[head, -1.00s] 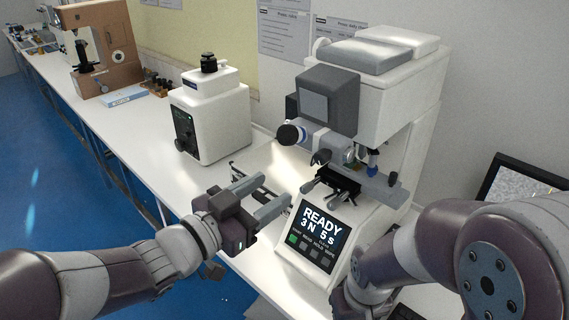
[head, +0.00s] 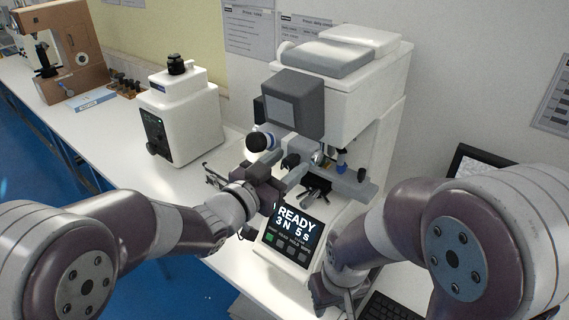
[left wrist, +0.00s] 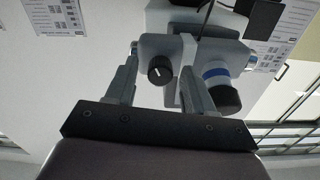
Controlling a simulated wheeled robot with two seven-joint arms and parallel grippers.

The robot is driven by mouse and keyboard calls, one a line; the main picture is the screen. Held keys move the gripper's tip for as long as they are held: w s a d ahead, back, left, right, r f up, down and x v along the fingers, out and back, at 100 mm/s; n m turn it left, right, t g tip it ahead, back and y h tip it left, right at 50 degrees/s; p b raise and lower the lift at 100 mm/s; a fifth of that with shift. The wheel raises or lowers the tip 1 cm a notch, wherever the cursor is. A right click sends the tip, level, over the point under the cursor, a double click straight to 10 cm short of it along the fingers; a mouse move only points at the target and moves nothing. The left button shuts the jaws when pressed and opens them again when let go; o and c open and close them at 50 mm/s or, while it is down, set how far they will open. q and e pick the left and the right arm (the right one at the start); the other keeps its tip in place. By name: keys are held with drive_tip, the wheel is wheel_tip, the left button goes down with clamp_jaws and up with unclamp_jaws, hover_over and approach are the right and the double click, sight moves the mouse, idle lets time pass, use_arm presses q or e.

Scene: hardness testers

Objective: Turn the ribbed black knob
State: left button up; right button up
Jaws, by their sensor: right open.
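The black knob (left wrist: 160,70) with a white mark is on the front of the hardness tester (left wrist: 180,45) in the left wrist view. It also shows as a small dark knob (head: 290,160) in the head view, close to my left gripper (head: 284,176). In the left wrist view my left gripper (left wrist: 160,80) is open, with its fingers on either side of the knob and gaps visible. The ribs cannot be made out. My right gripper (head: 338,292) is low, in front of the tester, partly hidden by its own arm; it is open.
A blue-ringed eyepiece with a black end (left wrist: 222,90) sits just beside one left finger. The display panel (head: 290,235) reads READY 3 N 5 s, below the left gripper. A smaller white tester (head: 180,115) stands to the left. A keyboard (head: 385,308) lies front right.

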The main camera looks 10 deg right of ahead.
use_arm(q)
clamp_jaws()
drive_tip(key=shift+f+m+b, duration=0.2)
drive_tip(key=shift+m+b, duration=0.3)
drive_tip(key=shift+b, duration=0.35)
drive_tip(key=m+b, duration=0.7)
drive_tip(key=b, duration=0.2)
drive_tip(key=shift+f+b, duration=0.1)
drive_tip(key=shift+b, duration=0.2)
drive_tip(key=shift+r+m+b, duration=0.2)
drive_tip(key=shift+m+b, duration=1.5)
drive_tip(key=shift+m, duration=0.6)
drive_tip(key=shift+o, duration=0.7)
unclamp_jaws()
drive_tip(key=shift+d, duration=0.1)
